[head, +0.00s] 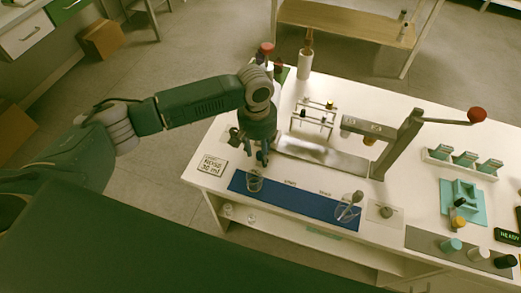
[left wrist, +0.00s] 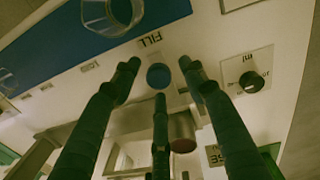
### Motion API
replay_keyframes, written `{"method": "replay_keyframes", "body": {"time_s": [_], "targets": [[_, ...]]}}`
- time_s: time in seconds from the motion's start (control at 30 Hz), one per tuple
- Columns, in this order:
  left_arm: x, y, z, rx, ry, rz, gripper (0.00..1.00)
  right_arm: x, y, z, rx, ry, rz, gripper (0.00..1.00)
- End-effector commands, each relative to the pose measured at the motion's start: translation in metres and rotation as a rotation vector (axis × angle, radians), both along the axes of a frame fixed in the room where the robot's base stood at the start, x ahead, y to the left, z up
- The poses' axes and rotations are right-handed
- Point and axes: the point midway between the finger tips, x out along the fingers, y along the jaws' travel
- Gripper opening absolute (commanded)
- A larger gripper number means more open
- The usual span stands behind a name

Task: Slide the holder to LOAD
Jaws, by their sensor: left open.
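The knob lies near an upside-down FILL label (left wrist: 150,40). I cannot tell how much of the holder shows; the fingers hide part of it. No LOAD label is readable. A stand with a red-knobbed lever (head: 408,128) rises at the track's right end. My right gripper is not in view.
A small rack (head: 314,117) stands behind. A dial plate (left wrist: 252,80) shows in the left wrist view.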

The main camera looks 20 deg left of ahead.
Motion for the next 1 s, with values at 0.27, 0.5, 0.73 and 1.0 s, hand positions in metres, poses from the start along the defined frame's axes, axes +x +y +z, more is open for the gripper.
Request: {"method": "replay_keyframes", "body": {"time_s": [0.27, 0.5, 0.73, 1.0], "targets": [[0.0, 0.0, 0.0, 0.0, 0.0, 0.0, 0.05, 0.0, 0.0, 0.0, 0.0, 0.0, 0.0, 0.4], [0.001, -0.002, 0.002, -0.001, -0.002, 0.0, 0.0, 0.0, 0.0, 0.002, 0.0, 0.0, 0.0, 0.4], [-0.001, -0.048, 0.008, -0.006, 0.0, -0.003, 0.0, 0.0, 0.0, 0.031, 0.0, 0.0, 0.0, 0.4], [-0.002, -0.103, 0.004, -0.005, -0.003, 0.0, 0.0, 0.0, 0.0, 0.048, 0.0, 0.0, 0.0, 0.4]]}}
